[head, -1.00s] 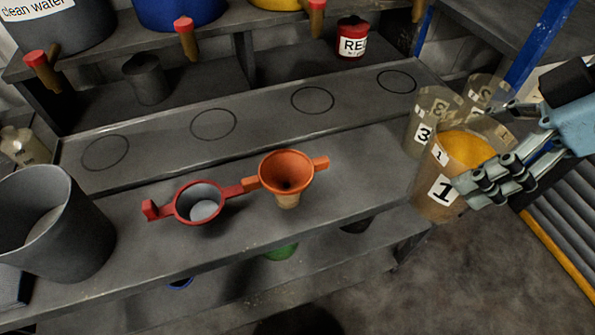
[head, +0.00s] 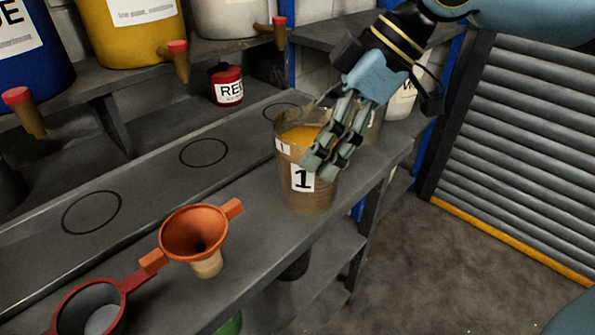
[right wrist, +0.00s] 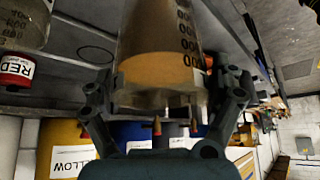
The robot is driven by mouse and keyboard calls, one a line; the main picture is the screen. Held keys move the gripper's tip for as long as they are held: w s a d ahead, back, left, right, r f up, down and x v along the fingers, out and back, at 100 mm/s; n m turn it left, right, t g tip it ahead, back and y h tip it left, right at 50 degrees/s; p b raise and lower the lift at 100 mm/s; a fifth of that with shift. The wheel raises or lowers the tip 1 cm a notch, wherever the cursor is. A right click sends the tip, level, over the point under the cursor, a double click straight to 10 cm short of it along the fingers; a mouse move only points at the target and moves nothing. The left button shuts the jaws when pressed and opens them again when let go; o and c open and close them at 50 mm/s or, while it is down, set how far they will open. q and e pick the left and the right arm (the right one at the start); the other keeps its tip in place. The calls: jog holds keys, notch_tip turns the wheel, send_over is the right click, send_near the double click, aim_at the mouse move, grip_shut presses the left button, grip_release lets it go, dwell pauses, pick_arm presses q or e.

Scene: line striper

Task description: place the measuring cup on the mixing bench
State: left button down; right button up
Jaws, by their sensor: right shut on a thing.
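The measuring cup (head: 296,200) is a clear brownish cup marked 1 with orange-yellow contents. It is upright in the head view, at the right part of the grey mixing bench (head: 250,220). My right gripper (head: 322,168) is shut on it from the right side. I cannot tell whether its base touches the bench top. In the right wrist view the cup (right wrist: 160,75) fills the space between my fingers. My left gripper is not in view.
An orange funnel (head: 190,225) and a red ring holder (head: 62,312) sit on the bench to the left. A red can (head: 226,92) stands behind. A white container (head: 402,100) stands behind my gripper. Bench top between funnel and cup is clear.

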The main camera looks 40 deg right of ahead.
aim_at(294, 138)
jog(key=w+f, duration=0.1)
jog(key=w, duration=0.2)
jog(key=w+f, duration=0.1)
jog(key=shift+w+d+f+b, duration=0.2)
jog(key=shift+w+f+b, duration=0.1)
jog(key=shift+w, duration=0.1)
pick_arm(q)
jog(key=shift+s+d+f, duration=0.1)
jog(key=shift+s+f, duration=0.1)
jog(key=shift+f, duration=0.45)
pick_arm(e)
jog(key=shift+f, duration=2.05)
jog(key=shift+f, duration=0.1)
jog(key=o, duration=1.4)
jog(key=shift+c, duration=0.2)
jog(key=p+v, duration=0.7)
jog(key=v, duration=0.4)
jog(key=shift+s+d+r, duration=0.15)
jog(key=shift+r, duration=0.2)
pick_arm(q)
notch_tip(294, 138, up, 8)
jog(key=p, duration=0.1)
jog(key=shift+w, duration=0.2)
pick_arm(e)
jog(key=shift+s+d+r, duration=0.1)
jog(key=shift+d, duration=0.05)
